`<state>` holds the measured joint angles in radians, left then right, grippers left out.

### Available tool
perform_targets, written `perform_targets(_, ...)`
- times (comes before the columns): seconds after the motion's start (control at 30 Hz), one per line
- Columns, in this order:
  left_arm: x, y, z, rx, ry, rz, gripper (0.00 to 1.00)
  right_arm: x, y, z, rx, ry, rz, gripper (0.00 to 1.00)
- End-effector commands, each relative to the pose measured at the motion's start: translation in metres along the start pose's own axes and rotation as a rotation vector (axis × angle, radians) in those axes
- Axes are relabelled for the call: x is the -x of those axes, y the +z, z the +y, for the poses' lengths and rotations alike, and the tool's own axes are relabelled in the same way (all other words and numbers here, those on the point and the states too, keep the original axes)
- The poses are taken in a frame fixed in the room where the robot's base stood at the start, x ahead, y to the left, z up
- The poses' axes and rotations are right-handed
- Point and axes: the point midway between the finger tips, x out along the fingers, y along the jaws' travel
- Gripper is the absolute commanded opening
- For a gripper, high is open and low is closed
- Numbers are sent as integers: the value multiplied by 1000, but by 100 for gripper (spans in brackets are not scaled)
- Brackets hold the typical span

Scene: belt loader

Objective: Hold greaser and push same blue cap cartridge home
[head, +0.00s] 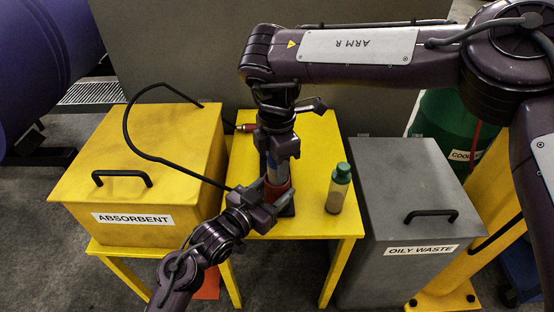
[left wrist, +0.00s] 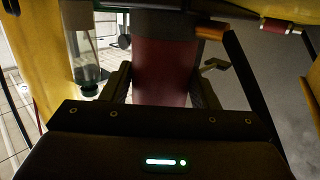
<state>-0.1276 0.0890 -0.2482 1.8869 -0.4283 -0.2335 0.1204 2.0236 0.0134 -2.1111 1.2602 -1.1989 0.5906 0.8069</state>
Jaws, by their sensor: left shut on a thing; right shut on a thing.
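The greaser (head: 278,190) stands upright on the yellow table, its red barrel showing below a pale bluish-grey cartridge (head: 277,168). The cartridge is in line above the barrel; how deep it sits and its cap are hidden by my right gripper. My right gripper (head: 277,150) comes down from above and is shut on the cartridge. My left gripper (head: 268,197) comes in from the lower left and is shut on the greaser low on its barrel. In the left wrist view the red barrel (left wrist: 165,70) is between the left fingers (left wrist: 163,90).
A green-capped bottle (head: 340,188) stands on the yellow table (head: 310,150), close right of the greaser. A black hose (head: 126,125) loops over the yellow absorbent box (head: 150,150). A red-ended fitting (head: 246,127) lies behind. A grey oily waste bin (head: 400,180) stands right.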

Motion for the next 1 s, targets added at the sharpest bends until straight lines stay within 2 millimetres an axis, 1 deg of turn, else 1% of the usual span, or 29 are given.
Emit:
perform_targets(0.27, 0, 0, 0, 0, 0, -1, 40, -7, 0, 0, -1, 0, 1, 7)
perform_targets(0.47, 0, 0, 0, 0, 0, -1, 40, -6, 0, 0, 0, 0, 0, 7)
perform_targets(0.5, 0, 0, 0, 0, 0, -1, 40, -6, 0, 0, 0, 0, 0, 44)
perform_targets(0.63, 0, 0, 0, 0, 0, -1, 40, -6, 0, 0, 0, 0, 0, 61)
perform_targets(0.67, 0, 0, 0, 0, 0, -1, 40, -7, 0, 0, 0, 0, 0, 64)
perform_targets(0.9, 0, 0, 0, 0, 0, -1, 40, -7, 0, 0, 0, -1, 0, 64)
perform_targets(1.0, 0, 0, 0, 0, 0, -1, 40, -2, 0, 0, 0, 1, 0, 64)
